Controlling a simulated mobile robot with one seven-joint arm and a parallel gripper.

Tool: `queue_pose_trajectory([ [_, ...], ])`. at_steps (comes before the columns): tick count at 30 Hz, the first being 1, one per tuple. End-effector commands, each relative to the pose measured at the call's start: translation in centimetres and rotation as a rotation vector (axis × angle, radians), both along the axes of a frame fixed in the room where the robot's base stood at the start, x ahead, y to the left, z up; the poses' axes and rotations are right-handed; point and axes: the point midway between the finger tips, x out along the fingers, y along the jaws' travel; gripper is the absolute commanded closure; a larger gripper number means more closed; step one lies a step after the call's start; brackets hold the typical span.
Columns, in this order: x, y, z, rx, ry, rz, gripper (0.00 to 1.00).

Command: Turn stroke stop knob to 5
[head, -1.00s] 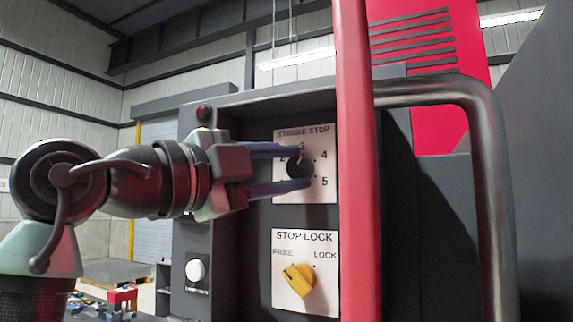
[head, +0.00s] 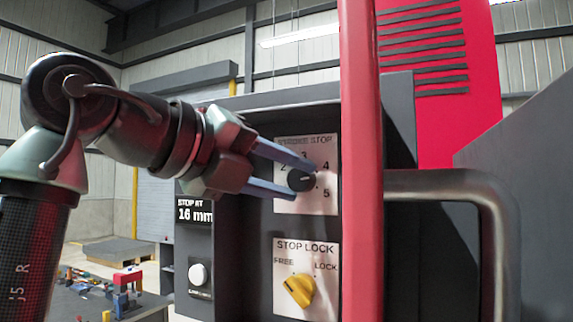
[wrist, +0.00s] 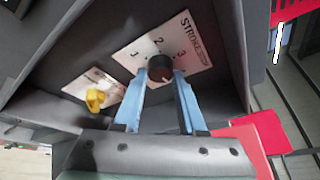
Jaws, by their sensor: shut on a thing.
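The black stroke stop knob (head: 301,179) sits on a white plate (head: 287,206) lettered STROKE STOP with numbers around it. In the head view, a pale mark on the knob faces right, roughly between the 4 and the 5; its exact setting is hard to tell. My gripper (head: 303,180) is shut on the knob, with one blue finger above it and one below. The wrist view shows the knob (wrist: 160,67) between both fingertips, with the 1, 2 and 3 visible beyond it. The fingers hide part of the plate and its lettering.
A yellow stop lock knob (head: 299,291) below points toward FREE. A display (head: 195,212) reads STOP AT 16 mm, above a white button (head: 198,274). A red post (head: 361,160) and a grey handle rail (head: 490,230) stand close on the right.

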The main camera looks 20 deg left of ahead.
Motion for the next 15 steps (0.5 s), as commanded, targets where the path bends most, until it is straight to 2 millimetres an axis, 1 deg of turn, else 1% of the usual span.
queue_pose_trajectory([
  [1, -0.04, 0.0, 0.5, 0.048, -0.007, 0.003, 1.0],
  [15, -0.05, -0.2, 0.65, 0.459, -0.022, 0.004, 1.0],
])
